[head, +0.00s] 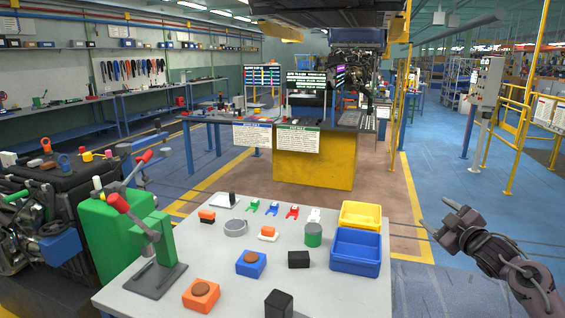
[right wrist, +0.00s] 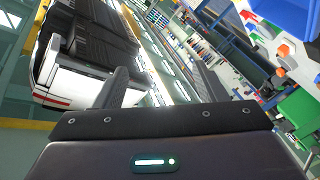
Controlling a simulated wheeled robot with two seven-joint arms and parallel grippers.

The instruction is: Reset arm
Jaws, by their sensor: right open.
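My right gripper (head: 435,215) is raised at the right of the head view, over the blue floor and to the right of the table (head: 215,285). Its two fingers are spread and nothing is between them. In the right wrist view the same open fingers (right wrist: 161,82) stand apart, with only distant background between them. The gripper touches nothing that I can see. My left gripper is not in the head view.
The table holds a yellow bin (head: 361,215), a blue bin (head: 356,252), a lever press (head: 155,270) and several small parts. A green box (head: 110,235) stands at left. A yellow-fronted station (head: 313,170) stands ahead. Floor right of the table is open.

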